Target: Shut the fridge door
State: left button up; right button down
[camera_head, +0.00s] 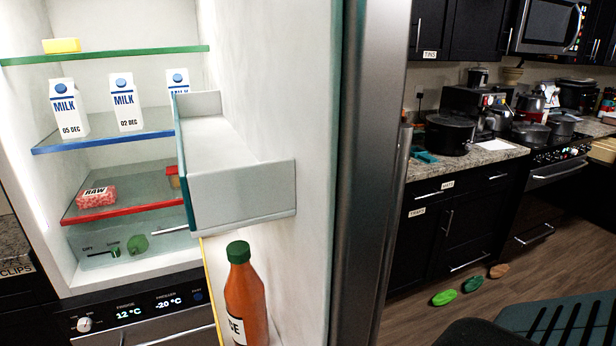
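The fridge door (370,130) stands open. Its pale inner side (285,75) faces me and its grey metal outer face is at the right. A vertical handle (397,190) shows along the outer face. A door bin (240,190) sticks out from the inner side, and an orange sauce bottle (246,300) with a green cap stands below it at the door. The lit fridge interior (140,25) is open to view at the left. Neither of my grippers can be made out in this view.
Milk cartons (125,103) stand on the blue-edged shelf, with raw meat (97,197) on the red-edged shelf below. A yellow block (62,45) lies on the top shelf. Dark cabinets and a counter (470,160) stand behind at right. Green and brown things (472,285) lie on the wooden floor.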

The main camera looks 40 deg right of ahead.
aim_at(298, 152)
jog(key=k+l, duration=0.1)
jog(key=l, duration=0.45)
jog(key=k+l, duration=0.1)
jog(key=l, duration=0.4)
jog(key=k+l, duration=0.1)
jog(key=l, duration=0.45)
jog(key=k+l, duration=0.2)
jog(key=l, duration=0.15)
jog(key=k+l+u, duration=0.1)
jog(key=l, duration=0.25)
jog(key=k+l, duration=0.25)
jog(key=l+u, duration=0.05)
